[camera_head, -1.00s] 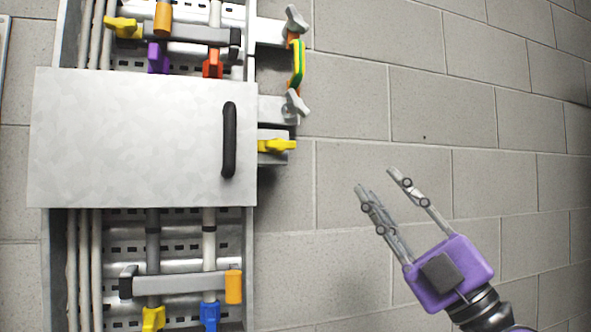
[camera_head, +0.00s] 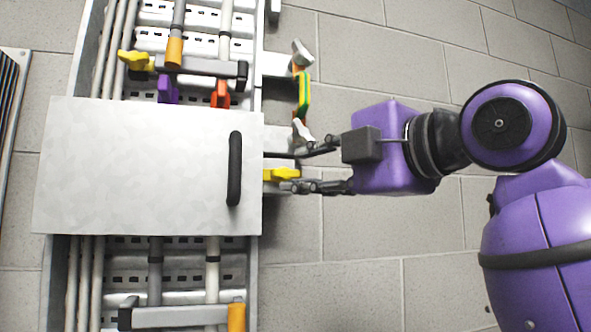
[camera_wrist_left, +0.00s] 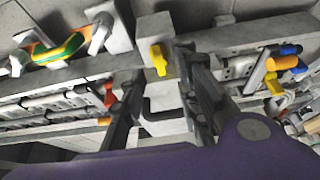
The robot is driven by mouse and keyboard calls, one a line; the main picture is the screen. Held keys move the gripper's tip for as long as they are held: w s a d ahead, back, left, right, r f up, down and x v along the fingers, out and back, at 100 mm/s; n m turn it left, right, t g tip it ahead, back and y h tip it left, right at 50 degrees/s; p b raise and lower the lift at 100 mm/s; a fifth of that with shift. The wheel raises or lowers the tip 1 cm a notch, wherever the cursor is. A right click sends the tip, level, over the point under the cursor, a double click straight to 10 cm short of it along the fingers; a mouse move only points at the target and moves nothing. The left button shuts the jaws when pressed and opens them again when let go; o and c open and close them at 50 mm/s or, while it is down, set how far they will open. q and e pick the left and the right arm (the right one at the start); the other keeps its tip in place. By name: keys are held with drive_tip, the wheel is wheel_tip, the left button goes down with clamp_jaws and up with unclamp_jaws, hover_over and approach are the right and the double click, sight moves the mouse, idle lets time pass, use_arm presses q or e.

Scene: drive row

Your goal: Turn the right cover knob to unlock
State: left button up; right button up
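A yellow knob (camera_head: 282,174) sticks out on a grey block at the right edge of the pale metal cover (camera_head: 140,165). It also shows in the left wrist view (camera_wrist_left: 159,60), between the finger ends. My left gripper (camera_head: 296,168) has a purple body and reaches in from the right in the head view. Its dark fingers are apart, one above and one below the knob's outer end. In the left wrist view the open fingers (camera_wrist_left: 158,66) flank the knob; I cannot tell whether they touch it. My right gripper is not in view.
A green-yellow handle (camera_head: 303,94) between grey wing knobs stands just above the gripper. The cover has a black handle (camera_head: 235,168). Another yellow knob (camera_head: 134,60) sits on a bar (camera_head: 205,66) above the cover.

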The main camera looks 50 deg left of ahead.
sight(290, 173)
use_arm(q)
drive_tip(key=shift+w+a, duration=0.1)
drive_tip(key=shift+a, duration=1.9)
clamp_jaws()
